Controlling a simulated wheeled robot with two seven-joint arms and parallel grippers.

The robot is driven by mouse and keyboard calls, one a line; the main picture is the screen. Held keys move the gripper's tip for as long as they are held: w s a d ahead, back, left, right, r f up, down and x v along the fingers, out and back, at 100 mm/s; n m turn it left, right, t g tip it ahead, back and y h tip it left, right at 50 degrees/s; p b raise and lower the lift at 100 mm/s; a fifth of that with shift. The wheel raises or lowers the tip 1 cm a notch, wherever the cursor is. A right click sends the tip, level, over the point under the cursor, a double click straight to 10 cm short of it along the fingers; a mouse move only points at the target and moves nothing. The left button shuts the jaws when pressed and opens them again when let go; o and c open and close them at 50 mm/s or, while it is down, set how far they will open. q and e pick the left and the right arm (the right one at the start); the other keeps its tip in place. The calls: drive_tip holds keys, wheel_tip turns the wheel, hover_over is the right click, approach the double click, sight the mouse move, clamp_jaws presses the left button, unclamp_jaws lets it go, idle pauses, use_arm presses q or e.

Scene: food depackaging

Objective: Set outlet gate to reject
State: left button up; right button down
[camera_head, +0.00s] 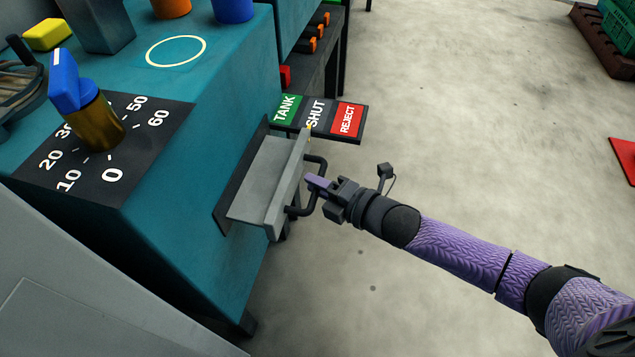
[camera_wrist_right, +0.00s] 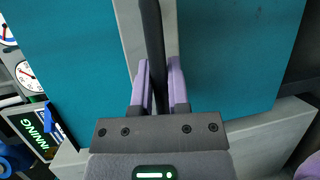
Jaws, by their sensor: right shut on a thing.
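The outlet gate (camera_head: 268,178) is a grey sliding block with an upright front plate, sticking out of the teal machine's side. Its black bar handle (camera_head: 293,211) is on the front plate. A label strip beside it has a green TANK part (camera_head: 286,109), a black SHUT part (camera_head: 315,113) and a red REJECT part (camera_head: 346,120). A small yellow mark (camera_head: 309,128) on the plate's top corner is by the SHUT part. My right gripper (camera_head: 318,184) is shut on the handle; the right wrist view shows purple fingers (camera_wrist_right: 159,82) either side of the dark bar. My left gripper is out of view.
The teal machine (camera_head: 215,120) fills the left, with a dial and a blue-topped knob (camera_head: 92,112) on top. A grey panel (camera_head: 90,285) is at the lower left. A green crate (camera_head: 618,25) is far right.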

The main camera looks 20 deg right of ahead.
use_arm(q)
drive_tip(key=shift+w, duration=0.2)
use_arm(e)
drive_tip(key=shift+d, duration=0.1)
use_arm(q)
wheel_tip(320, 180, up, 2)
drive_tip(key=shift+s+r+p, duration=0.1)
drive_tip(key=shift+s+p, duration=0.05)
drive_tip(key=shift+p, duration=0.9)
use_arm(e)
drive_tip(key=s+d, duration=0.4)
drive_tip(key=d, duration=0.2)
drive_tip(key=shift+f, duration=0.1)
drive_tip(key=c, duration=0.6)
unclamp_jaws()
drive_tip(key=shift+s+d, duration=0.1)
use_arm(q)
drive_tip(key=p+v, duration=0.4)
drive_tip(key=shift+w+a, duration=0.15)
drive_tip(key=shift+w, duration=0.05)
use_arm(e)
drive_tip(key=v, duration=1)
